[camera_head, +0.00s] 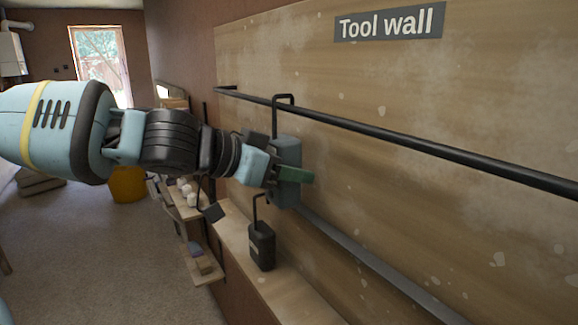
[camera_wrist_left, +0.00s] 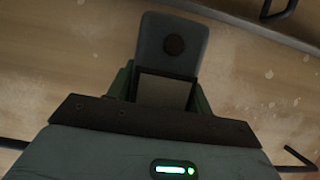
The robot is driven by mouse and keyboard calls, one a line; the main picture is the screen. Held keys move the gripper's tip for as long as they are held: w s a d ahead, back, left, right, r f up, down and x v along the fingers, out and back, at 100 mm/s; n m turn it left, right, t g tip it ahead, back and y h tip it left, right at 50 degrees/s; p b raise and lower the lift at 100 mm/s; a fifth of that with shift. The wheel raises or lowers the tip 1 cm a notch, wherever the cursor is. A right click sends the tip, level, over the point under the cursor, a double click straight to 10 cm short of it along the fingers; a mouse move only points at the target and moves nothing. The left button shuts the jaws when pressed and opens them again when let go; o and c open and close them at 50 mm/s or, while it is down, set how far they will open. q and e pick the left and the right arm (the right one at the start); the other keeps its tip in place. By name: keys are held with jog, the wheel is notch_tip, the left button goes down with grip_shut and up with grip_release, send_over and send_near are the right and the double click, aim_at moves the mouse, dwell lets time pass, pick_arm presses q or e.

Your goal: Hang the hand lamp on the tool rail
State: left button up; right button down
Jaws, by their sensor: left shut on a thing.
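The hand lamp (camera_head: 287,152) is a grey-blue upright body with a dark hook (camera_head: 283,97) on top. The hook's top shows above the black tool rail (camera_head: 400,141), with its shank crossing in front. It looks placed over the rail, but I cannot tell whether it rests on it. My left gripper (camera_head: 290,175), with green fingers, is shut on the lamp's body below the rail. In the left wrist view the lamp (camera_wrist_left: 172,35) sits between the fingers, showing a round dark spot; its hook is hidden. My right gripper is not in view.
A dark container with its own hook (camera_head: 262,246) stands on the wooden ledge (camera_head: 290,292) below. A grey strip (camera_head: 375,267) runs along the wall under the rail. The rail is clear to the right. A yellow bucket (camera_head: 127,185) stands on the floor behind my arm.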

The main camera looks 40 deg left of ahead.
pick_arm(q)
jog(key=o, duration=1.2)
jog(key=shift+s+a+r, duration=0.1)
jog(key=shift+s+r, duration=0.25)
jog(key=shift+s, duration=0.05)
jog(key=p+v, duration=0.4)
jog(key=v, duration=0.2)
jog(key=shift+s+a, duration=0.2)
jog(key=shift+s, duration=0.2)
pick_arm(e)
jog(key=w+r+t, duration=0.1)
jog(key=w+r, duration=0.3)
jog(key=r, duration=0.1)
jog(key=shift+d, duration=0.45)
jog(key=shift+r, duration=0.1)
